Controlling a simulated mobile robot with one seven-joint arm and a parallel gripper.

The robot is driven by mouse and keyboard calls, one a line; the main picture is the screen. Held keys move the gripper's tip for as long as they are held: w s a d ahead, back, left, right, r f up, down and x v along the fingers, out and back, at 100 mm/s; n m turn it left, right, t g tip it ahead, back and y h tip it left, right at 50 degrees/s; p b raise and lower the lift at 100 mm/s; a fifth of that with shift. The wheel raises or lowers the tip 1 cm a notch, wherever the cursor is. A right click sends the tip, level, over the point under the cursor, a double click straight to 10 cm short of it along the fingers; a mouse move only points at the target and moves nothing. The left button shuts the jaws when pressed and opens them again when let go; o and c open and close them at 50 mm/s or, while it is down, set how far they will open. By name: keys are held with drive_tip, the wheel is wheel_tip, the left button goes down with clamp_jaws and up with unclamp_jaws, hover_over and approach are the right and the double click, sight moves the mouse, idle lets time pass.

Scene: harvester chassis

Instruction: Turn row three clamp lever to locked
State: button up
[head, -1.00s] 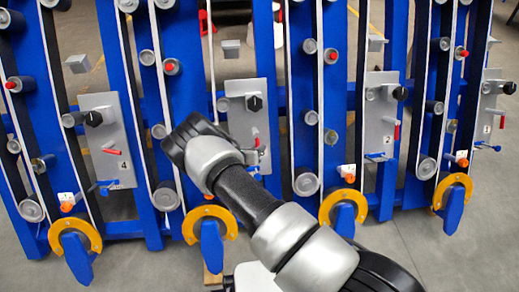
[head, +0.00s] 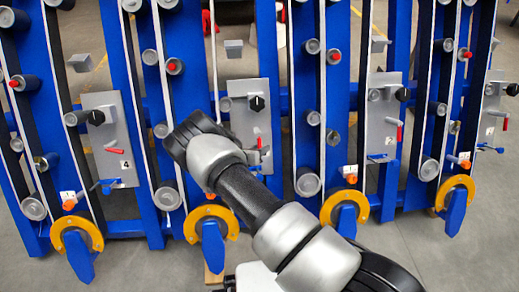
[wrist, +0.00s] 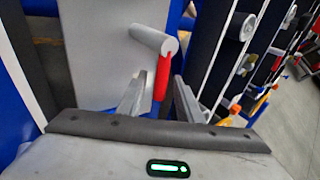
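The row three clamp lever is a red handle (wrist: 162,78) on a grey round pivot (wrist: 155,40), hanging almost straight down in the wrist view. In the head view the red lever (head: 258,142) shows small on the grey panel (head: 246,112), just right of my wrist. My gripper (wrist: 163,85) is open. Its two fingers stand one on each side of the lever's lower part, with a gap visible on the right. Whether either finger touches the lever is hard to tell. My arm hides the fingers and the panel's lower part in the head view.
Similar panels with red levers stand at the left, marked 4 (head: 110,140), and at the right (head: 380,120). Blue uprights, rollers and belts flank each panel. Yellow rings (head: 77,235) line the bottom. Open grey floor (head: 430,260) lies at front right.

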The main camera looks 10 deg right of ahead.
drive_tip(key=p+v, duration=0.3)
drive_tip(key=v, duration=1.4)
drive_tip(key=shift+a+p, duration=0.15)
drive_tip(key=shift+p, duration=0.25)
